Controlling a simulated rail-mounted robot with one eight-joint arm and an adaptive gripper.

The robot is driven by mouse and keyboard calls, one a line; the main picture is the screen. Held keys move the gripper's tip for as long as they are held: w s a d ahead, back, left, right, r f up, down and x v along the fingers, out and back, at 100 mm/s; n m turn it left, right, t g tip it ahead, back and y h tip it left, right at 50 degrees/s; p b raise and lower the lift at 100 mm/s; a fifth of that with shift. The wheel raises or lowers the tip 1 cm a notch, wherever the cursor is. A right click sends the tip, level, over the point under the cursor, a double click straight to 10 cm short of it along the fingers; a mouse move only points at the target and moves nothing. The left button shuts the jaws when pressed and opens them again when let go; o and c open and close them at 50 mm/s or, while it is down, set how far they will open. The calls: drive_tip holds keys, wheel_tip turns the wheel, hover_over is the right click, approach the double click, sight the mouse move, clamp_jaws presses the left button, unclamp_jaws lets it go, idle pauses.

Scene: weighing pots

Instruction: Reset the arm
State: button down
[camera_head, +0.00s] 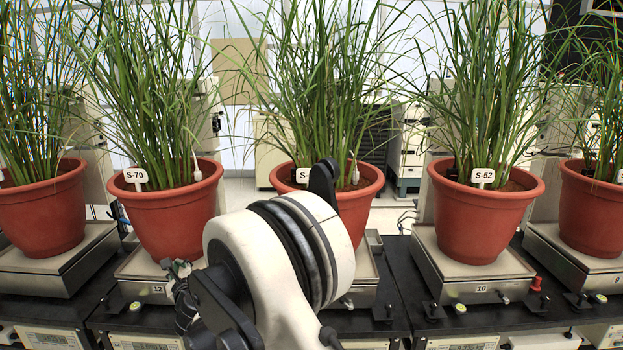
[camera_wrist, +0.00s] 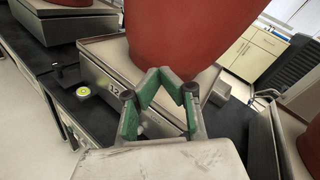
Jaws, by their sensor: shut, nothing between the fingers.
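My gripper (camera_wrist: 161,74) shows in the wrist view, its green-padded fingers shut with nothing between them. It points at a red pot (camera_wrist: 190,35) on a weighing scale (camera_wrist: 100,52) whose label reads 12. Whether the fingertips touch the pot or scale, I cannot tell. In the head view my white arm joint (camera_head: 275,255) fills the lower middle and hides part of the central pot (camera_head: 358,208). I cannot make out my fingers there.
The pot labelled S-70 (camera_head: 170,225) stands on scale 12, left of my arm. The pot labelled S-52 (camera_head: 478,222) stands on scale 10 (camera_head: 440,272) to the right. More potted grasses stand at both sides. Leaves rise above the pots. Black benches (camera_head: 480,322) carry the scales.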

drive_tip(key=d+r+n+y+p, duration=0.1)
drive_tip(key=d+r+n, duration=0.2)
drive_tip(key=d+r, duration=0.5)
drive_tip(key=d+r+n+p, duration=0.2)
drive_tip(key=d+r+n, duration=0.15)
drive_tip(key=r, duration=0.85)
drive_tip(key=s+d+r+n+g+p, duration=0.1)
drive_tip(key=s+d+r+n+p, duration=0.1)
drive_tip(key=s+d+r+n, duration=0.3)
drive_tip(key=s+d+r+n+p, duration=0.1)
drive_tip(key=s+d+r+n, duration=0.1)
drive_tip(key=d+r+n, duration=0.35)
drive_tip(key=s+d+f+n+g+h+p, duration=0.2)
drive_tip(key=s+d+h, duration=0.3)
drive_tip(key=s+d, duration=1)
drive_tip(key=s+d+f+n+g+h+p, duration=0.3)
drive_tip(key=s+d, duration=1.2)
drive_tip(key=d, duration=0.6)
drive_tip(key=n+g+h+p, duration=0.1)
drive_tip(key=n+h+p, duration=0.1)
drive_tip(key=shift+s+d+p, duration=0.15)
drive_tip(key=shift+s+p, duration=0.15)
drive_tip(key=shift+f, duration=0.1)
